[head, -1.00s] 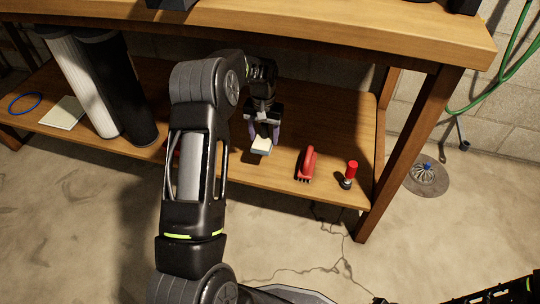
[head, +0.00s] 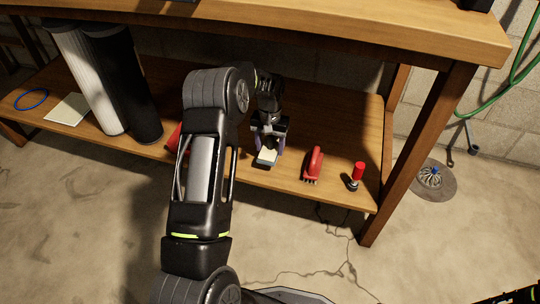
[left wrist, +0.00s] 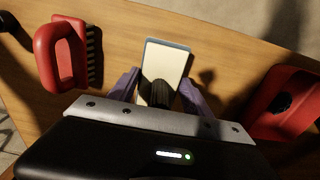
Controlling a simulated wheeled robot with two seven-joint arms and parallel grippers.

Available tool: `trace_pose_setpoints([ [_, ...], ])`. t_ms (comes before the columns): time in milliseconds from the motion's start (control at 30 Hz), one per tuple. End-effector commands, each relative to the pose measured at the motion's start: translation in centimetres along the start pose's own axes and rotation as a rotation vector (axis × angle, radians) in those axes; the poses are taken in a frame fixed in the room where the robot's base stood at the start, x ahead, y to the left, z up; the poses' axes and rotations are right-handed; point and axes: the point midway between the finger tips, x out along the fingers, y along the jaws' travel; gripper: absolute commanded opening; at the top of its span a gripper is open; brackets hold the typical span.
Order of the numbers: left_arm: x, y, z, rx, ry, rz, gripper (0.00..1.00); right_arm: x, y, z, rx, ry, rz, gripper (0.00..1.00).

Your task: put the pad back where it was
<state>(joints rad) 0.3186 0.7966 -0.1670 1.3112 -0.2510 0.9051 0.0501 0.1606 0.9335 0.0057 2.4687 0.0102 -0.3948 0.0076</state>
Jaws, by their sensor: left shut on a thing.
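The pad is a small block with a cream face and a blue-grey edge. It shows in the head view (head: 266,157) over the lower shelf and in the left wrist view (left wrist: 166,62). My left gripper (head: 269,140) is shut on it, with purple fingers on its two long sides in the left wrist view (left wrist: 160,92). The pad's near end is partly hidden by the gripper. It is low over the shelf; I cannot tell whether it touches. My right gripper is not in view.
A red-handled brush (head: 314,164) and a red-capped item (head: 357,176) stand to the right on the wooden shelf (head: 345,135). A red object (left wrist: 285,105) lies on the other side, partly behind my arm. Filter cylinders (head: 128,90) lean at left. The bench top (head: 400,35) hangs above.

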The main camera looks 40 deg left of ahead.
Motion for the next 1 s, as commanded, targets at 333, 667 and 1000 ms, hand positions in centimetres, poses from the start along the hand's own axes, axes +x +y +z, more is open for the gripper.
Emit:
trace_pose_setpoints([
  [333,4.5,0.0,0.0,0.0,0.0,0.0,0.07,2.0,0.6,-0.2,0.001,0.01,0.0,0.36],
  [667,4.7,0.0,0.0,0.0,-0.001,0.0,0.07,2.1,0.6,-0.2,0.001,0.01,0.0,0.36],
  [1000,4.7,0.0,0.1,0.0,-0.001,0.0,0.79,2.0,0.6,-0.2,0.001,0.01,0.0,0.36],
])
